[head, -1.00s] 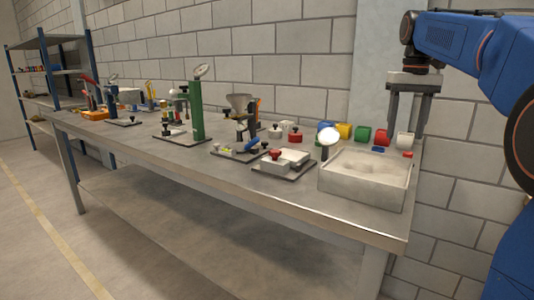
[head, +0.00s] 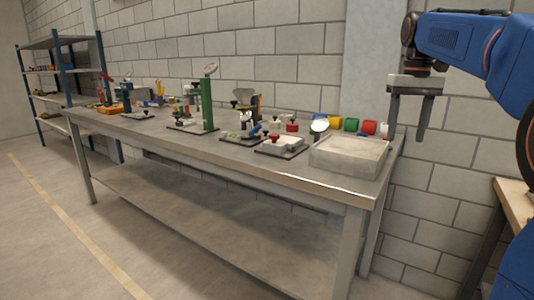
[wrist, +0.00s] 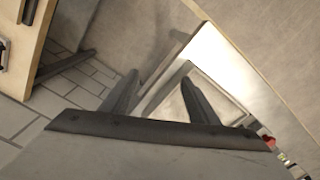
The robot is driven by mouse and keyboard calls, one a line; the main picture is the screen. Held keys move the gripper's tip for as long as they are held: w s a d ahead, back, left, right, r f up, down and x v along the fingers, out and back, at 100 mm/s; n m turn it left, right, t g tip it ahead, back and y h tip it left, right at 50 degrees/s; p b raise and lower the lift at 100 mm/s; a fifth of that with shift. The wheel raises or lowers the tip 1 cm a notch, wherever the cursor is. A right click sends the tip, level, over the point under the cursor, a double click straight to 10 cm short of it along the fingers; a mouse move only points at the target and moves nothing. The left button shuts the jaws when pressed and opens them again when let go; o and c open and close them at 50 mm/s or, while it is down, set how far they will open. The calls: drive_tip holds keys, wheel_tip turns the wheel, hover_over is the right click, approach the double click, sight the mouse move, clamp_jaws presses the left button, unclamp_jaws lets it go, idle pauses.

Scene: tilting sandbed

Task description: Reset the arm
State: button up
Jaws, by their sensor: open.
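My gripper (head: 406,132) hangs from my blue arm at the right of the head view, fingers pointing down, open with nothing between them. It is at the right end of the metal workbench (head: 150,128), and appears clear of it. The pale sandbed tray (head: 348,153) sits on the bench's right end, left of my gripper. In the wrist view both dark fingers (wrist: 158,97) show apart, with floor and a bench edge beyond them.
Several small devices, among them a green column stand (head: 207,104), line the bench. Coloured cylinders, one of them yellow (head: 335,122), stand behind the tray. A wooden-topped table (head: 513,203) is at the right edge. A shelf rack (head: 66,85) stands far left. The floor in front is open.

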drive_tip(key=s+a+f+t, duration=0.2)
drive_tip(key=s+a+f, duration=0.2)
drive_tip(key=s+f, duration=1)
drive_tip(key=s+a+f+n+t, duration=0.1)
drive_tip(key=s+a+f, duration=0.3)
drive_tip(key=s+f, duration=1.1)
drive_tip(key=shift+s+a+f+t, duration=0.15)
drive_tip(key=shift+s+a+t, duration=0.25)
drive_tip(key=shift+s+t, duration=0.35)
drive_tip(key=shift+o, duration=0.6)
